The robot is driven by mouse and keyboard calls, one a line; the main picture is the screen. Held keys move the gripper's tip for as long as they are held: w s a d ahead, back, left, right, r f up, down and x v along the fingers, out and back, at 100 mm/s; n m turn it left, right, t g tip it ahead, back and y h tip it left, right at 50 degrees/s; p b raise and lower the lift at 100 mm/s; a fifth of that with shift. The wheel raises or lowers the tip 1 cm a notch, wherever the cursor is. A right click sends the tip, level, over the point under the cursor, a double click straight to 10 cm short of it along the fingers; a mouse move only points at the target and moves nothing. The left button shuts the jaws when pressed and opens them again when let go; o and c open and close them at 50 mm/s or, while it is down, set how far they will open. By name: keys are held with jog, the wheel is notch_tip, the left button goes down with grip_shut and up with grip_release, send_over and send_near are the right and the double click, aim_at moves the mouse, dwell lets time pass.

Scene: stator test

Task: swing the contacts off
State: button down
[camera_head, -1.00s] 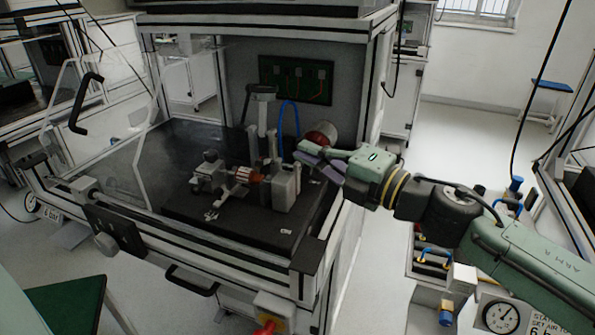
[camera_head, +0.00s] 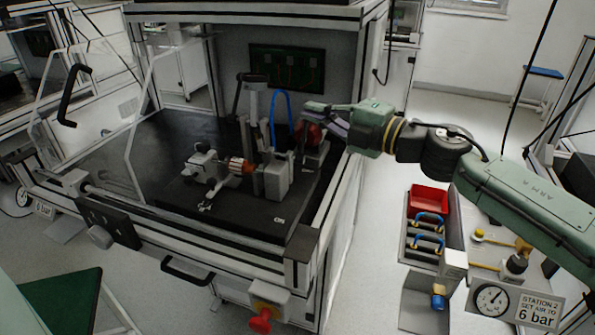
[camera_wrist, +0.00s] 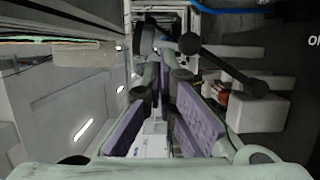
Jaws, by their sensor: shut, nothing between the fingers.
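The test fixture (camera_head: 277,181) stands on a black plate inside the open station. An orange-red wound part (camera_head: 237,166) sits in its left side. A dark lever (camera_head: 240,92) rises at the upright post (camera_head: 254,109) behind it. In the wrist view a black lever with a round knob (camera_wrist: 258,88) lies just beyond and right of my fingertips. I cannot tell which parts are the contacts.
A blue hose (camera_head: 281,100) loops behind the fixture. The station's side frame (camera_head: 340,185) runs below my arm. The clear guard (camera_head: 130,120) is at the left. A red bin (camera_head: 428,200) stands at the right.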

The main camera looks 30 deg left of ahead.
jog(key=shift+w+a, duration=0.1)
jog(key=shift+w, duration=0.2)
dwell(0.5)
